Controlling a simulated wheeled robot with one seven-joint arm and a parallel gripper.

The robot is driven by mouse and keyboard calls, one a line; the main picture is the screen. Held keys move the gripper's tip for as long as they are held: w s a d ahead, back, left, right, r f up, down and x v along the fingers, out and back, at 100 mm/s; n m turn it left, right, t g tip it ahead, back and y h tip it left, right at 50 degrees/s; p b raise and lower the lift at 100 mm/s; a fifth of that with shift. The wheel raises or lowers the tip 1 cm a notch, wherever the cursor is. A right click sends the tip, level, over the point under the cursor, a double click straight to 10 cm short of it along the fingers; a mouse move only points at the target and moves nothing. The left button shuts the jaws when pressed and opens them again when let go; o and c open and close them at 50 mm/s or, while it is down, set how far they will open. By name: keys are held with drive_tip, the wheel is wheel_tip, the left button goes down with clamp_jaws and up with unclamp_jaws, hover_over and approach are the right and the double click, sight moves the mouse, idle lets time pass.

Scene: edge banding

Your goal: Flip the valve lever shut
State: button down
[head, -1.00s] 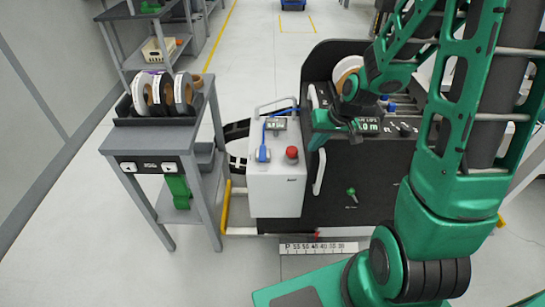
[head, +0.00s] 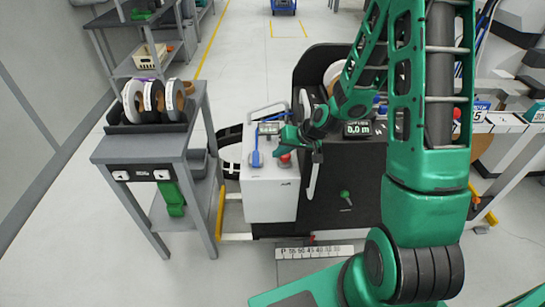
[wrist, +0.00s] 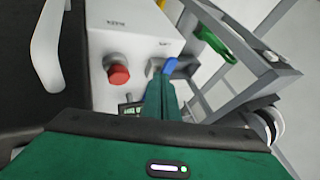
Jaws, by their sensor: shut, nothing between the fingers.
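The blue lever (head: 256,158) stands on the top of the white control box (head: 268,205), left of a red button (head: 285,158). In the wrist view the blue lever (wrist: 170,66) shows just beyond my fingertips, partly hidden by them, beside a grey fitting. My gripper (head: 277,153) is shut and empty over the box top, right of the lever in the head view. In the wrist view its green fingers (wrist: 163,88) point at the lever. I cannot tell whether they touch it.
The red button (wrist: 118,74) is close beside my fingers. A metal handle loop (head: 268,108) rises behind the box top. A grey cart (head: 150,149) with tape rolls stands at left, and a dark machine panel (head: 355,180) with a green knob (head: 346,196) at right.

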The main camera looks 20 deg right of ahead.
sight(256, 161)
drive_tip(key=x, duration=0.9)
drive_tip(key=shift+f, duration=0.1)
idle(0.3)
